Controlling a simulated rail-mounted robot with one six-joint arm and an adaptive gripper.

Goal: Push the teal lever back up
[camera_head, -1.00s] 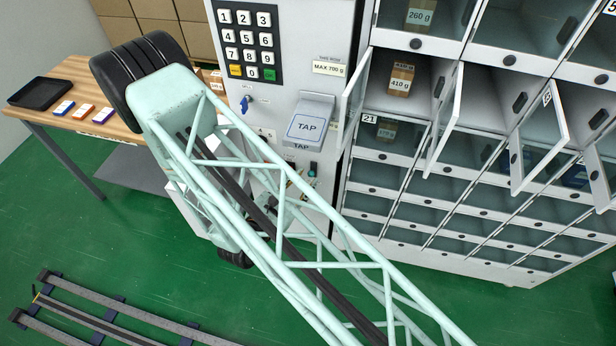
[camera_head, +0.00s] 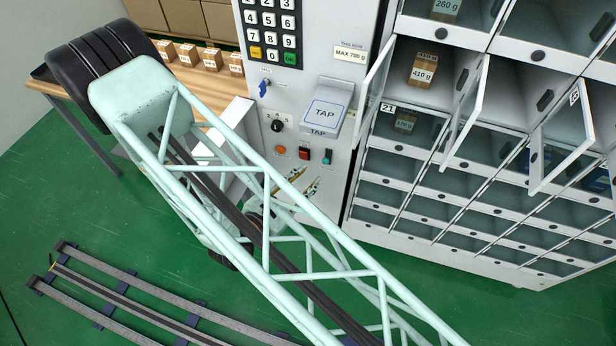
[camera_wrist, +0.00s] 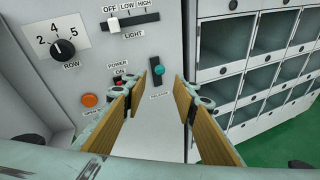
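The teal lever (camera_wrist: 158,70) is a small teal knob on the grey panel, seen in the wrist view between and just beyond my fingertips. It also shows in the head view (camera_head: 327,157), right of the red switch, below the TAP pad. Whether it sits up or down is hard to tell. My gripper (camera_wrist: 160,88) is open and empty, with wood-coloured finger pads on either side of the lever and apart from it. In the head view my gripper (camera_head: 309,178) is small, below and left of the lever.
Beside the lever are a red power switch (camera_head: 304,153) and an orange button (camera_head: 280,149). Above are a row knob (camera_wrist: 63,48) and a light slider (camera_wrist: 113,24). The TAP pad (camera_head: 326,108) juts out. Open locker doors (camera_head: 466,104) stand to the right.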

